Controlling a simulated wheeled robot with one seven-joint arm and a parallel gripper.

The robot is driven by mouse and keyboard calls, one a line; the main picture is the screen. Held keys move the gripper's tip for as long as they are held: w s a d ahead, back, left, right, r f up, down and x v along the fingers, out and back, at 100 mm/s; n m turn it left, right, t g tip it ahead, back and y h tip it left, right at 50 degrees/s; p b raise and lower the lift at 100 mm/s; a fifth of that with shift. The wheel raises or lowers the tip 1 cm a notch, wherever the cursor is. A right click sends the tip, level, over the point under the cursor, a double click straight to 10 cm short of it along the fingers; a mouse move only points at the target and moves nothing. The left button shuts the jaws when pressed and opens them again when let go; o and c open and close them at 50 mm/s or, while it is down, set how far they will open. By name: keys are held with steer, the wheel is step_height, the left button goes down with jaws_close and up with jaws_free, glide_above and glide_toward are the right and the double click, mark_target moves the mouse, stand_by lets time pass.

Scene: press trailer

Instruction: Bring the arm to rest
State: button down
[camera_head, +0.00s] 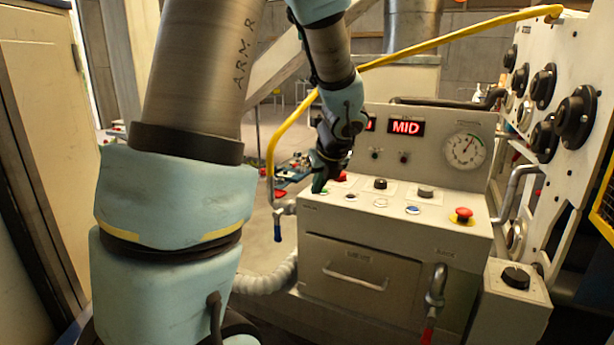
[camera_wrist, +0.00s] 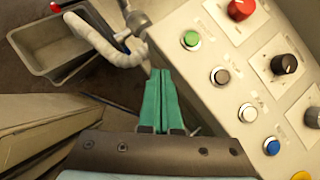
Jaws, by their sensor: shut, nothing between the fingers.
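My arm (camera_head: 170,200) reaches from the left foreground over the control console (camera_head: 365,278). My gripper (camera_head: 319,184) is at the left end of the console's sloped button panel. In the wrist view my gripper (camera_wrist: 160,78) shows two green fingers side by side, shut and empty. The fingertips lie beside the panel's left edge in that view, left of a green button (camera_wrist: 191,39). I cannot tell how far above the console they are.
The panel has a white button (camera_wrist: 220,76), a blue button (camera_wrist: 272,146), black knobs and a red emergency button (camera_head: 463,214). A yellow pipe (camera_head: 450,42) passes behind my arm. A grey bin (camera_wrist: 55,45) sits below.

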steer(key=s+a+f+n+g, duration=0.1)
steer(key=s+a+n, duration=0.3)
steer(key=n, duration=0.6)
steer(key=s+a+f+n+g+h, duration=0.1)
steer(key=s+a+f+n+g, duration=0.1)
steer(key=s+n, duration=0.5)
steer(key=s+a+f+n+g+h, duration=0.1)
steer(key=s+a+n, duration=0.4)
steer(key=n, duration=0.9)
steer(key=shift+s+a+f+g, duration=0.4)
steer(key=shift+f+g, duration=0.1)
steer(key=shift+f, duration=0.3)
